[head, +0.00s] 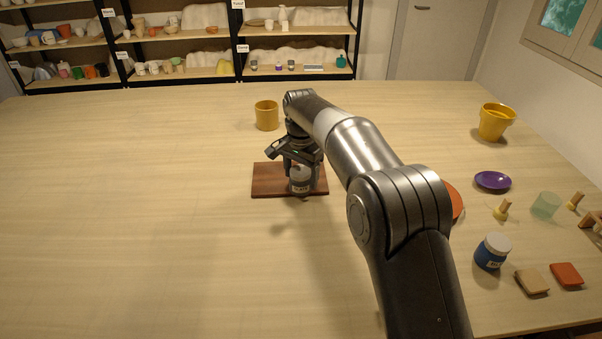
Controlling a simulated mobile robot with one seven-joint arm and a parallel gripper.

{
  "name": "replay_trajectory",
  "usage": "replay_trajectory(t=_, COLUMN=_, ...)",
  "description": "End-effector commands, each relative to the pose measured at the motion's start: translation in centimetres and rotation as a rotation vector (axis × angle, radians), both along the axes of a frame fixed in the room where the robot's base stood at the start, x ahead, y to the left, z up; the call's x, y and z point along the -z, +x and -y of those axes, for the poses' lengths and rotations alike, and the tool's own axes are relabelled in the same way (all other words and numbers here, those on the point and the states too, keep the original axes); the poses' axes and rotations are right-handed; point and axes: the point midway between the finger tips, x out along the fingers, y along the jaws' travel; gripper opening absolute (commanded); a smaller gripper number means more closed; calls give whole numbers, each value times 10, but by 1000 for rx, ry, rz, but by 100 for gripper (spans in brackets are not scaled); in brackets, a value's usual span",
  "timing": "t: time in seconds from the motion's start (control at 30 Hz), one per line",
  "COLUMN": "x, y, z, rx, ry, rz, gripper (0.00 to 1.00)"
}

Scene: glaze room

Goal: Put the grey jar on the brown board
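The grey jar (300,186) with a pale lid is upright at the front part of the brown board (265,182), right of its middle. It looks to be on the board or just above it; I cannot tell if its base touches. My gripper (303,172) points down over the board, with its fingers around or just beside the top of the jar. The arm and gripper hide part of the jar and the board's back right. Whether the fingers press on the jar is too small to tell.
At the right are a yellow pot (495,122), a purple dish (492,181), a blue jar (492,252), a green cup (545,205), sponges and wooden tools. An orange dish (454,201) is partly behind my arm. The table's left side is clear.

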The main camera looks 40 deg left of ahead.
Motion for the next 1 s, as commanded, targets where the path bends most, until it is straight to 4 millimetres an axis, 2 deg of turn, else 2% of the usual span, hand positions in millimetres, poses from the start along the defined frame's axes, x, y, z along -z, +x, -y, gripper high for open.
replay_trajectory(t=0.1, x=0, y=0, z=0, rx=0, ry=0, rz=0, gripper=79)
replay_trajectory(t=0.33, x=-1, y=0, z=0, rx=0, ry=0, rz=0, gripper=79)
replay_trajectory(t=0.47, x=-10, y=0, z=-1, rx=0, ry=2, rz=2, gripper=79)
replay_trajectory(t=0.57, x=-25, y=0, z=-1, rx=0, ry=3, rz=2, gripper=79)
replay_trajectory(t=0.9, x=-98, y=0, z=-1, rx=-1, ry=2, rz=1, gripper=79)
replay_trajectory(t=1.0, x=-110, y=0, z=-1, rx=-1, ry=2, rz=1, gripper=79)
